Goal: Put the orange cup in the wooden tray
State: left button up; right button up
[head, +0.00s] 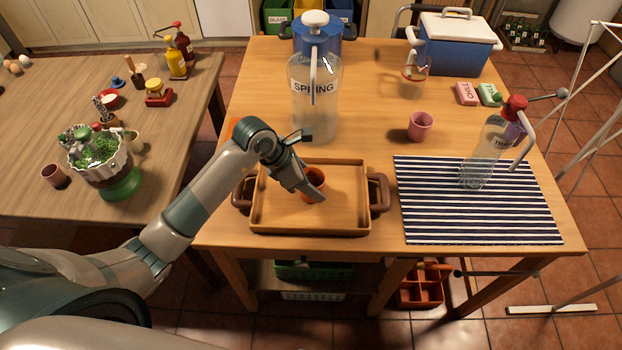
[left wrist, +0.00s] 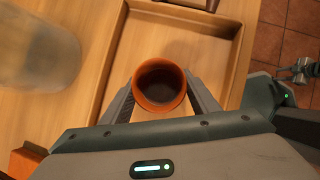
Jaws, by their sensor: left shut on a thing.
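The orange cup (head: 315,184) is upright inside the outline of the wooden tray (head: 262,222) in the head view. I cannot tell whether its base touches the tray floor. My left gripper (head: 313,192) is shut on the cup and partly covers it. In the left wrist view the cup (left wrist: 160,84) shows its open rim and dark inside, between the two fingers of my left gripper (left wrist: 160,100). The tray's rim (left wrist: 240,62) runs around it in that view. My right gripper is not in view.
A large clear SPRING jug (head: 314,110) stands just behind the tray. A striped mat (head: 430,215) with a second clear bottle (head: 484,160) lies to the right. A pink cup (head: 420,126) stands behind the mat. The tray's dark handles (head: 378,193) stick out at its sides.

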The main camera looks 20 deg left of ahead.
pick_arm(q)
jog(key=shift+f, duration=0.2)
jog(key=o, duration=1.2)
jog(key=shift+o, duration=0.2)
jog(key=shift+r, duration=0.1)
jog(key=shift+r, duration=0.1)
jog(key=shift+a+r, duration=0.15)
jog(key=shift+r, duration=0.05)
jog(key=b+v, duration=0.2)
jog(key=v, duration=0.9)
jog(key=shift+s+r+b, duration=0.2)
jog(key=shift+r+b, duration=0.05)
jog(key=shift+b, duration=0.15)
jog(key=shift+a, duration=0.1)
